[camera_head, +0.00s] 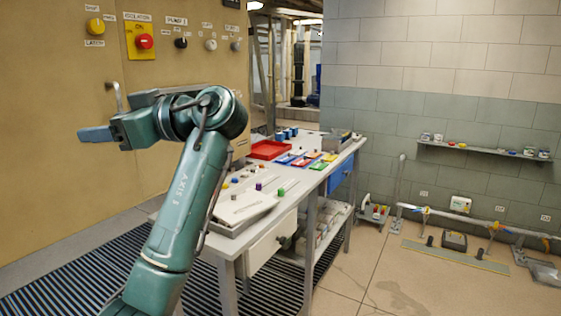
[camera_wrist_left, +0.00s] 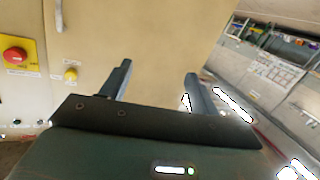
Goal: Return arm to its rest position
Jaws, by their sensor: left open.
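My left arm rises from the bottom of the head view and bends left at the elbow. My left gripper (camera_head: 97,134) points left in front of the tan panel (camera_head: 50,70), above the floor and apart from the workbench. In the left wrist view its two fingers (camera_wrist_left: 158,88) stand apart with nothing between them, so the gripper is open and empty. The tan panel fills the space beyond the fingers there. My right gripper is not in either view.
The panel carries a red button on a yellow plate (camera_head: 144,41), several knobs and a metal handle (camera_head: 113,95). A workbench (camera_head: 340,160) with trays and small parts stands right of my arm. A wall shelf (camera_head: 484,149) and floor pipes (camera_head: 470,221) are at right.

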